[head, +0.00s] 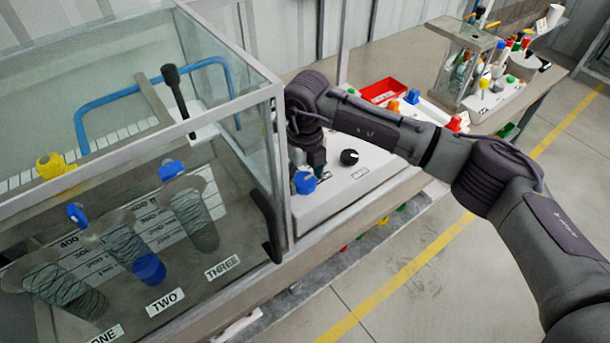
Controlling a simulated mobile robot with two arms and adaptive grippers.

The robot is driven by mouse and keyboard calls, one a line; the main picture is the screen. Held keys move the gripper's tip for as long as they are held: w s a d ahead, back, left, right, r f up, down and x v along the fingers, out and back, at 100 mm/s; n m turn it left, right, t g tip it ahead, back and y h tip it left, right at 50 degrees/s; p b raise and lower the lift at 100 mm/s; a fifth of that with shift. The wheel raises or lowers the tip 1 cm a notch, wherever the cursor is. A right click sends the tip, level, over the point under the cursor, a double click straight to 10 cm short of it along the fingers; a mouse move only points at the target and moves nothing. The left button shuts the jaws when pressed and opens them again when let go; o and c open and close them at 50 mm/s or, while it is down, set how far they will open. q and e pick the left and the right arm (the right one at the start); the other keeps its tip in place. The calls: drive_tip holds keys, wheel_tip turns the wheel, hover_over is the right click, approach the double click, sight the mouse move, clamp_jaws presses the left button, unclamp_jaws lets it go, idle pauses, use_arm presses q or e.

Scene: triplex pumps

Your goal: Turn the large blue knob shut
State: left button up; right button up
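The large blue knob (305,183) stands on the white panel just right of the glass tank. My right arm comes in from the right and bends down over the panel. My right gripper (314,160) points down directly above and behind the blue knob. Its fingers are small and partly hidden by my wrist, so I cannot tell whether they touch the knob or how far apart they are. My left gripper is not in view.
A black knob (349,157) sits on the same panel, right of the blue one. The glass tank (283,150) with tilted cylinders stands close on the left. A red bin (382,90) lies beyond my forearm. Floor at the lower right is clear.

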drive_tip(key=c, duration=0.7)
drive_tip(key=shift+f+n+b, duration=0.15)
drive_tip(key=shift+n+b, duration=0.25)
drive_tip(key=shift+b, duration=0.3)
drive_tip(key=n+b, duration=0.7)
drive_tip(key=b, duration=0.2)
drive_tip(key=shift+w, duration=0.15)
drive_tip(key=n+b, duration=0.3)
drive_tip(key=n, duration=0.2)
drive_tip(key=shift+w, duration=0.1)
drive_tip(key=shift+n+b, duration=0.45)
drive_tip(key=shift+n, duration=0.75)
drive_tip(key=shift+r+n+b, duration=0.2)
drive_tip(key=shift+n+b, duration=0.1)
drive_tip(key=shift+n, duration=1.2)
drive_tip(key=o, duration=1.2)
